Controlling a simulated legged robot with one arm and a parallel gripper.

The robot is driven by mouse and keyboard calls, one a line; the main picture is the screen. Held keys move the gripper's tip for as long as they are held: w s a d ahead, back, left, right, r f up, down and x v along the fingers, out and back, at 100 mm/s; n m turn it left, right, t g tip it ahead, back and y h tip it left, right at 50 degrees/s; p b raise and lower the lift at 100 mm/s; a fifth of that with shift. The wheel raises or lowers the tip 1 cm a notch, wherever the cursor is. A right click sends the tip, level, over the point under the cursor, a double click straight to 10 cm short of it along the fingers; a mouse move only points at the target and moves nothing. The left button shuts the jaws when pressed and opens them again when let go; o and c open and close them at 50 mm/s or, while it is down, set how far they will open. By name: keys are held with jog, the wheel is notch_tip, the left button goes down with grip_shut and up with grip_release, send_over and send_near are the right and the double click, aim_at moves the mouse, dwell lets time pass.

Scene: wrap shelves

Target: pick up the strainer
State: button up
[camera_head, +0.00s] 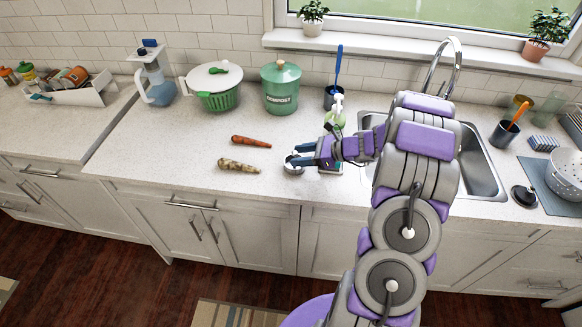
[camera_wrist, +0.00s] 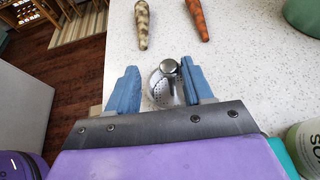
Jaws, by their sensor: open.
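A small metal sink strainer (camera_wrist: 160,90) with a perforated basket and a round knob lies on the counter. In the wrist view it sits between the two blue fingers of my gripper (camera_wrist: 163,76), with the knob close to the right finger. The fingers are apart, and contact with the strainer cannot be made out. In the head view the strainer (camera_head: 292,168) shows as a small shiny shape at the fingertips of my gripper (camera_head: 300,156), left of the sink. My gripper hides part of it there.
A pale carrot (camera_head: 238,166) and an orange carrot (camera_head: 251,142) lie left of my gripper. A green compost bin (camera_head: 281,93) stands behind. A soap bottle (camera_wrist: 308,142) is close on the right. The sink (camera_head: 483,170) and a white colander (camera_head: 564,176) are further right.

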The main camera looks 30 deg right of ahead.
jog(key=shift+w+d+f, duration=0.25)
jog(key=shift+d, duration=0.1)
jog(key=shift+w+f+b, duration=0.2)
jog(key=shift+w+b, duration=0.15)
jog(key=x, duration=0.2)
jog(key=b+x, duration=0.1)
jog(key=x, duration=0.1)
jog(key=shift+a+r, duration=0.45)
jog(key=shift+a, duration=0.25)
